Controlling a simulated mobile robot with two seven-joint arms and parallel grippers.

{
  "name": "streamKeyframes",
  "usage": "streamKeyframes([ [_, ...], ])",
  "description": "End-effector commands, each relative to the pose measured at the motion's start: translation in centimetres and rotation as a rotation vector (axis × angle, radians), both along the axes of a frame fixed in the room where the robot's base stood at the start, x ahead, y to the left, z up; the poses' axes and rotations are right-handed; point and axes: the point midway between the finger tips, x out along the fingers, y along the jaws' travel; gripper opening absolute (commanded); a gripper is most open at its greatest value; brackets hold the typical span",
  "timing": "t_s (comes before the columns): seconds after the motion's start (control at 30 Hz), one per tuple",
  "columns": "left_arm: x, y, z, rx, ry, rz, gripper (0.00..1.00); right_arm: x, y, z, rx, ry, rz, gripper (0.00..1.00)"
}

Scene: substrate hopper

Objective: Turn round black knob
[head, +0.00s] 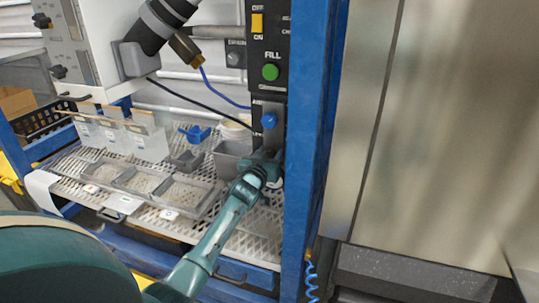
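A small round dark knob (233,59) shows on a dark plate left of the control panel. Two black knobs, an upper one (42,21) and a lower one (59,72), sit on the face of the white housing at the far left. I cannot tell which one the task names. My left gripper (270,167) is at the lower end of the black control panel (269,100), below a blue knob (269,120). Its fingers are small and partly hidden by its own body, so its opening does not show. My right gripper is out of view.
The panel carries a yellow switch (257,23) and a green button (271,72). A blue upright post (312,130) stands just right of it. A perforated shelf (245,245) holds a grey tray (150,183) and bins. A bare metal wall fills the right.

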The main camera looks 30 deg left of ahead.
Motion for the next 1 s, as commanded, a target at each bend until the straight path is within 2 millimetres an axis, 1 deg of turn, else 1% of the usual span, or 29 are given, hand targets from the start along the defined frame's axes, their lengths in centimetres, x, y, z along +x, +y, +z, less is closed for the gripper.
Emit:
streamKeyframes([
  [0.03, -0.01, -0.01, -0.01, 0.000, 0.000, 0.000, 0.41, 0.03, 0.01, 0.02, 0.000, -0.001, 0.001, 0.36],
  [0.3, -0.03, -0.02, -0.03, 0.000, 0.000, 0.000, 0.19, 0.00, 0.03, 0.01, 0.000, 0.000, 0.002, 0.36],
  [0.4, -0.03, -0.02, -0.03, 0.000, 0.000, 0.000, 0.13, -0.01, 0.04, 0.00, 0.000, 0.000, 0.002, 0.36],
  [0.57, -0.02, -0.03, -0.02, 0.009, 0.003, 0.000, 0.13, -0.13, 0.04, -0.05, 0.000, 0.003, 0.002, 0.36],
  [0.73, -0.03, -0.05, 0.01, 0.057, 0.014, 0.000, 0.13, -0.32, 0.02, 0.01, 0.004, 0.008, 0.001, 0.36],
  [0.87, -0.02, -0.07, 0.04, 0.128, 0.031, 0.000, 0.13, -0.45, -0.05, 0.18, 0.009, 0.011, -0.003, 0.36],
  [1.0, -0.02, -0.09, 0.05, 0.237, 0.058, 0.000, 0.13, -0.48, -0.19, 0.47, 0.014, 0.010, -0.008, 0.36],
])
